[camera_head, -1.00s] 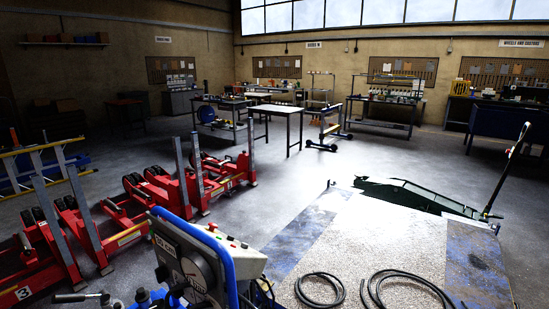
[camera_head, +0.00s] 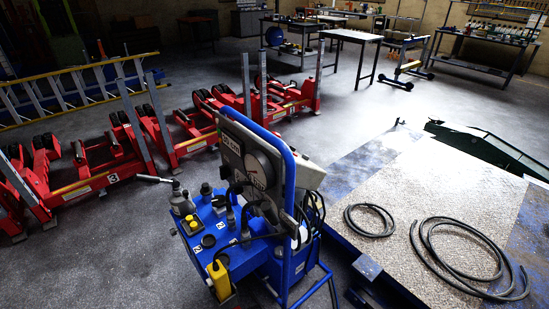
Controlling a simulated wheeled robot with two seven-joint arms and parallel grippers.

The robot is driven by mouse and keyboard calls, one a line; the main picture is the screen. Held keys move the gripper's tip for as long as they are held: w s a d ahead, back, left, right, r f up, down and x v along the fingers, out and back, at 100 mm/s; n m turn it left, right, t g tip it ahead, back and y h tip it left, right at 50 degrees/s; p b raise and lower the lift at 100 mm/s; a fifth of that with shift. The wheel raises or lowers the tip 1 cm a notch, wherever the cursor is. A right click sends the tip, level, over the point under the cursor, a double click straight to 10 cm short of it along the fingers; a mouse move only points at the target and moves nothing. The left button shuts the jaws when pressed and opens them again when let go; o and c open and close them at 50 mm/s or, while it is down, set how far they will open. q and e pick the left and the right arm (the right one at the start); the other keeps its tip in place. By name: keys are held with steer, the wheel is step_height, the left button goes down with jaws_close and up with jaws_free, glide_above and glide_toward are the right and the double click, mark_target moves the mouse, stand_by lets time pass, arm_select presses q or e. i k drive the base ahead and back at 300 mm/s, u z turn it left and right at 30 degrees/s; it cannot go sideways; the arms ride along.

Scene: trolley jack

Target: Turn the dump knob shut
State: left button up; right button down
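A blue wheeled unit (camera_head: 205,238) stands low in the centre, with an upright panel carrying a round dial gauge (camera_head: 258,170). On its top are a grey fitting with a lever (camera_head: 180,202), black knob-like parts (camera_head: 206,190) and black hoses. I cannot tell which of these small parts is the dump knob, or how it is turned. Part of a dark green trolley jack (camera_head: 480,147) shows at the right edge. Neither of my grippers is in view.
A raised platform (camera_head: 430,185) at the right bears coiled black hoses (camera_head: 455,250). Red stands (camera_head: 150,135) and a yellow-railed ladder (camera_head: 60,95) line the left. A table (camera_head: 355,38) and workbenches are at the back. Grey floor lies open at the front left.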

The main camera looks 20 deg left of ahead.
mark_target(218, 201)
steer(key=u, duration=2.65)
steer(key=i, duration=0.4)
steer(key=z, duration=2.3)
